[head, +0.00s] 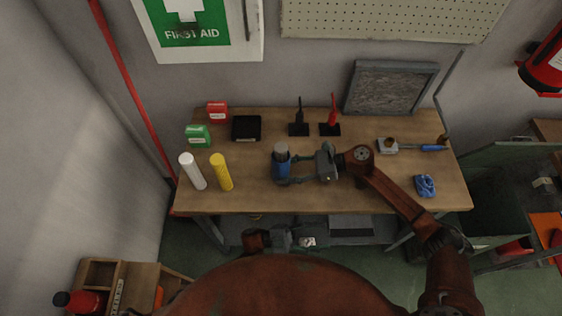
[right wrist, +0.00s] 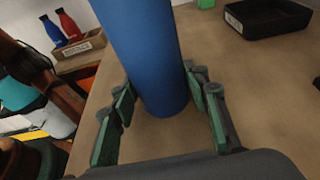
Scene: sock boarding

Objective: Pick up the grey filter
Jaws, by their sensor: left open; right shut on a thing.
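A blue cylinder (head: 282,168) stands upright near the middle of the workbench. A grey round piece (head: 282,148) shows at its top and looks like the grey filter, set in the blue housing. My right gripper (head: 291,171) is shut on the blue cylinder from its right side. In the right wrist view the cylinder (right wrist: 150,55) stands between the green finger pads, its top cut off by the frame. My left gripper (head: 307,241) is open and low in front of the bench's front edge, well apart from the cylinder.
A white cylinder (head: 193,172) and a yellow cylinder (head: 221,173) stand at the bench's left. Behind are green (head: 198,136) and red boxes (head: 217,110), a black tray (head: 246,128), and black (head: 299,117) and red tools (head: 332,114) on stands. A blue cloth (head: 425,186) lies right.

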